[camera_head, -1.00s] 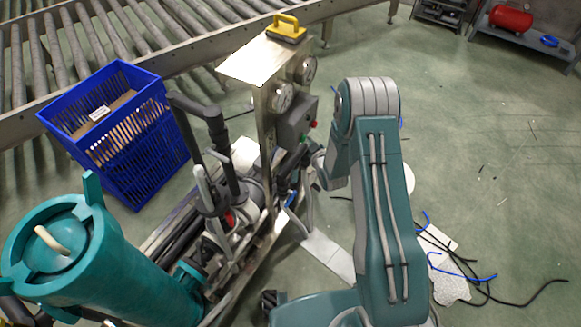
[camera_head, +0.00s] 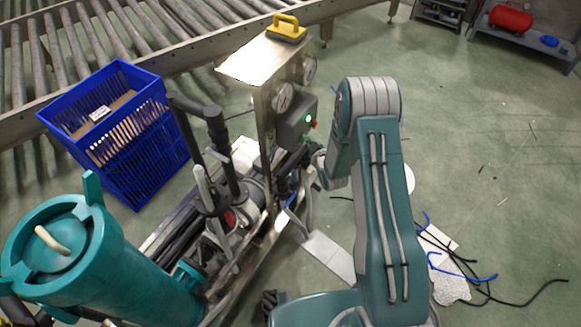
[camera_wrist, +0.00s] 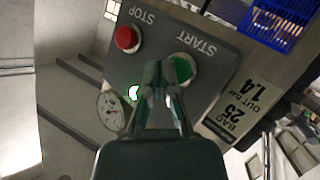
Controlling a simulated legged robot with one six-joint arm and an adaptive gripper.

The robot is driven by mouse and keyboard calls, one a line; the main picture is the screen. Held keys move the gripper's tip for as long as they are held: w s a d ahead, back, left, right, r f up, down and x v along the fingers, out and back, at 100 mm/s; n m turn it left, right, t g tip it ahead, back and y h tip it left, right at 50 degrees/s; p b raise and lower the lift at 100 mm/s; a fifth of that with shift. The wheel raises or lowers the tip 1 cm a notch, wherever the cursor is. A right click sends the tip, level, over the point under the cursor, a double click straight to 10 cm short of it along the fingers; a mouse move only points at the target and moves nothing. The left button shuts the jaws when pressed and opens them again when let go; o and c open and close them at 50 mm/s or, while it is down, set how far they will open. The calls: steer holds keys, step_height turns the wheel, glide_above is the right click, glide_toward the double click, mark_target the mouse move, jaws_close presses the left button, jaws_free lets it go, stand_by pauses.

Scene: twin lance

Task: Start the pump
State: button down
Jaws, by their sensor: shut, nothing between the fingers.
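The grey control box (camera_head: 293,124) is on the steel panel of the pump skid, and a small lamp on it (camera_head: 308,118) glows. In the wrist view the box (camera_wrist: 222,63) appears upside down, with a green START button (camera_wrist: 183,69), a red STOP button (camera_wrist: 127,38) and the bright lamp (camera_wrist: 134,92). My gripper (camera_wrist: 163,74) is shut and empty. Its fingertips overlap the left edge of the START button in the wrist view; I cannot tell if they press it. In the head view the fingertips are hard to make out.
A gauge (camera_wrist: 111,110) sits close beside the box. A yellow-handled tool (camera_head: 286,28) rests on top of the panel. A teal cylinder (camera_head: 110,262) and a blue crate (camera_head: 120,135) stand left. Cables (camera_head: 480,285) lie on the floor at right.

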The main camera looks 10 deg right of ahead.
steer(key=s+d, duration=0.3)
steer(key=d, duration=0.2)
steer(key=shift+s, duration=0.25)
stand_by(0.6)
